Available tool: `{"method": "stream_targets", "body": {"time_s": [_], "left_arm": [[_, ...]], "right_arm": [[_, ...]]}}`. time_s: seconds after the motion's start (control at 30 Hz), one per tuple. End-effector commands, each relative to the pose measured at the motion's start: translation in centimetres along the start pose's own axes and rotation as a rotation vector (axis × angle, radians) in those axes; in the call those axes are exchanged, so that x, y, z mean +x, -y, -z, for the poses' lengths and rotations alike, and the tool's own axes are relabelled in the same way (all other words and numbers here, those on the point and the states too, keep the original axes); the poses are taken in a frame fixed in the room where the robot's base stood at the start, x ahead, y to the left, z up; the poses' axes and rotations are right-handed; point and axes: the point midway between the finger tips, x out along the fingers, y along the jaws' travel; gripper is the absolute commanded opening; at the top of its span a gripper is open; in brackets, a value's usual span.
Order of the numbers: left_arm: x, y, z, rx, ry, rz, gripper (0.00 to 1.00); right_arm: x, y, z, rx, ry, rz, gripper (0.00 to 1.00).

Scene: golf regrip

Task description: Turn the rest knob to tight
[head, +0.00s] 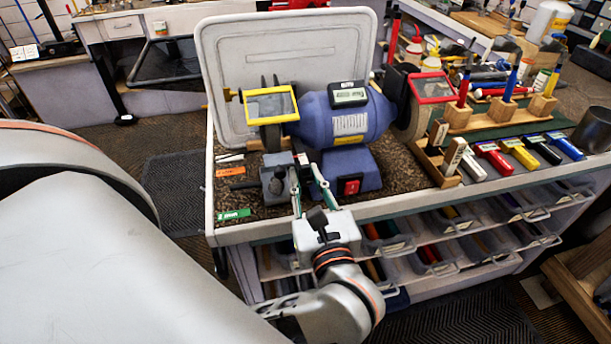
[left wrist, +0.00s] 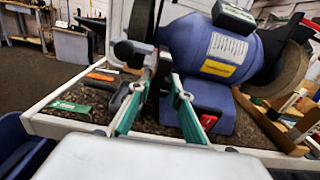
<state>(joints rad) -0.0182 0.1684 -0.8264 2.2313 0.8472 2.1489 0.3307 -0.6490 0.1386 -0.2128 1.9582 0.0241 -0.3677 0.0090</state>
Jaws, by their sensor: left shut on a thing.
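The blue bench grinder (head: 345,118) stands on the workbench, with a yellow-framed eye shield (head: 270,104) over its left wheel. My left gripper (head: 306,163) reaches in from the front, below that wheel, just left of the red switch (head: 350,186). In the left wrist view its green-sided fingers (left wrist: 165,68) converge at the tool rest area, beside the grinder body (left wrist: 215,52). They are shut on the rest knob, which is mostly hidden between the fingertips; its turn position cannot be read. My right gripper is not in view.
A grey metal part (head: 279,184) stands close left of the fingers. Green (head: 233,214) and orange (head: 231,171) labels lie on the bench's left side. Wooden blocks with upright tools (head: 457,115) and coloured items (head: 492,157) fill the right. Open bins (head: 385,240) sit below the bench front.

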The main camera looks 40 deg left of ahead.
Motion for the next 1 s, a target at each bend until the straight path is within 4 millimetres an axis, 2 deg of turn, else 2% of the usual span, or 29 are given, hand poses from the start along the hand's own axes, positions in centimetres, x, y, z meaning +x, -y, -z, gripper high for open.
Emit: {"method": "stream_targets", "body": {"time_s": [0.13, 0.4, 0.43, 0.5, 0.83, 1.0], "left_arm": [[0.0, 0.0, -0.1, 0.121, -0.003, -0.001, 0.0], [0.1, 0.0, 0.0, 0.133, -0.001, -0.001, 0.0], [0.1, 0.0, 0.0, 0.133, 0.0, -0.001, 0.22], [0.1, 0.0, 0.0, 0.132, 0.0, -0.001, 0.37], [-0.1, 0.0, 0.0, 0.132, -0.001, -0.001, 0.37], [-1.6, 0.0, 0.1, 0.133, -0.005, 0.0, 0.37]], "right_arm": [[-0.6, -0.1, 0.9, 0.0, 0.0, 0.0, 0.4], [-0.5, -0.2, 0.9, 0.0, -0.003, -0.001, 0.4], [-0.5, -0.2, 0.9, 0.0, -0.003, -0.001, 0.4], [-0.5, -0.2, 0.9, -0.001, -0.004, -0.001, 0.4], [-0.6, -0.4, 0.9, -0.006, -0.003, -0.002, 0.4], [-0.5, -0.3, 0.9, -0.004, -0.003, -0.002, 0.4]]}}
